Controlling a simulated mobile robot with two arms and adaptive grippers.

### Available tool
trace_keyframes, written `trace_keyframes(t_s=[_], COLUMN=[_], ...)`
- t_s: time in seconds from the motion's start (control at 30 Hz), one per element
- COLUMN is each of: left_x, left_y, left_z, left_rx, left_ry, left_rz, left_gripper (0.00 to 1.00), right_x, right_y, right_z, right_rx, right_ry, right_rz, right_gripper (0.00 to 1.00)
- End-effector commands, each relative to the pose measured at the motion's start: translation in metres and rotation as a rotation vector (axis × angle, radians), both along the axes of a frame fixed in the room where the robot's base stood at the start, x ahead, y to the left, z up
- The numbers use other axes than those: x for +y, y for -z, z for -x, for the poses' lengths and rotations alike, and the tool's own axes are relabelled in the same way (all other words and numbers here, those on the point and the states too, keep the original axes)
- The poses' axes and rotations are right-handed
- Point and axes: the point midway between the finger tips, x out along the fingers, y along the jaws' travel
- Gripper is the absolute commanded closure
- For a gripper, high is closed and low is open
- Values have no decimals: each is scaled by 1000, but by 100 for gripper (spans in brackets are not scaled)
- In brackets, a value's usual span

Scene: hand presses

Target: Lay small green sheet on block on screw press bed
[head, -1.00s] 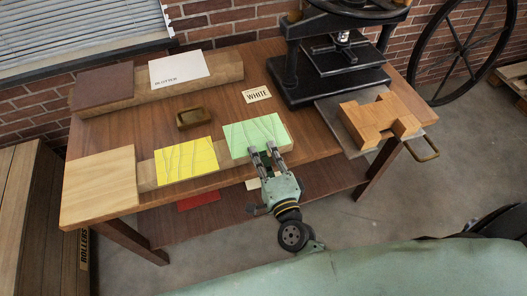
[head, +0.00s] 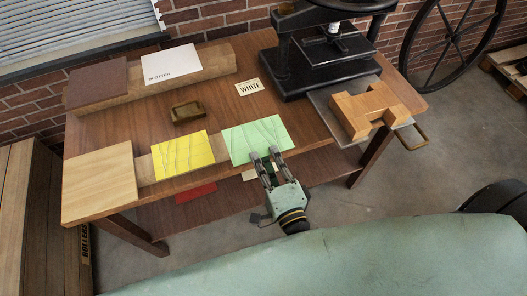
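The small green sheet (head: 254,135), marked with thin lines, lies on a light wooden board at the table's front edge. My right gripper (head: 267,153) reaches it from the front. Its two fingers are apart, with a gap between them, and their tips are at the sheet's front edge; whether they touch it I cannot tell. The wooden block (head: 362,108), with notched sides, sits on the metal bed plate (head: 325,107) that juts from the black screw press (head: 320,62). The top of the press is cut off. My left gripper is not in view.
A yellow sheet (head: 183,154) lies left of the green one. A handle (head: 412,137) sticks out from the bed.

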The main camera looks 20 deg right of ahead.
Motion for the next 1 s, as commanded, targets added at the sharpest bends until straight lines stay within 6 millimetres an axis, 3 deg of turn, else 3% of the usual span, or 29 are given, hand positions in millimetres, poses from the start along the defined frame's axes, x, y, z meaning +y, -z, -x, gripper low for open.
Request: trace_keyframes(t_s=[0.37, 1.0], left_x=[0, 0], left_y=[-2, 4], left_z=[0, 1], left_rx=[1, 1], left_ry=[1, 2], left_rz=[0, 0], left_gripper=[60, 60], right_x=[0, -3], right_y=[-3, -3], right_z=[18, 95], right_rx=[1, 1], right_ry=[-2, -2], right_rz=[1, 0], right_gripper=[100, 100])
